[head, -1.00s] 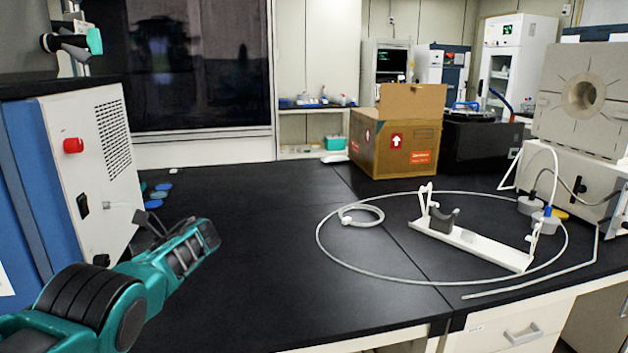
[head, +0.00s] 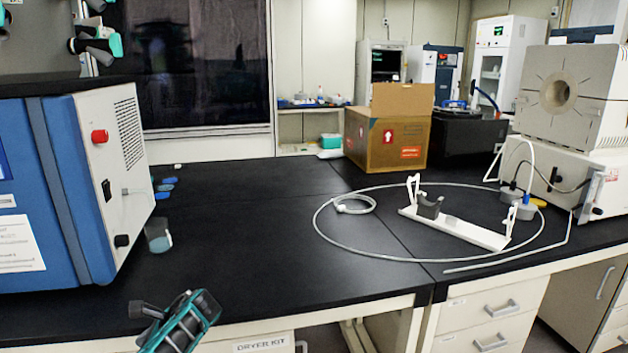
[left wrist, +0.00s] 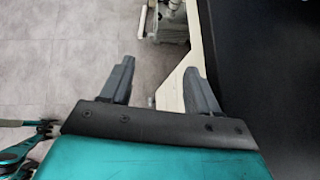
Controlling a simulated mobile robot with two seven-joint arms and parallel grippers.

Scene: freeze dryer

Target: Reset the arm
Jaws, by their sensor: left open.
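My left arm (head: 183,325) shows at the bottom of the head view, in front of the bench's front edge. In the left wrist view my left gripper (left wrist: 157,82) is open, with two dark fingers apart and nothing between them. It points down past the edge of the black bench top (head: 250,230), with the grey floor (left wrist: 60,60) below. My right gripper is not in the head view.
A blue and white machine (head: 75,190) stands at the left, with a small clear cup (head: 158,236) beside it. A white rack (head: 468,232) lies within a loop of tubing (head: 335,246) at the right. A cardboard box (head: 385,140) stands behind. The middle of the bench is clear.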

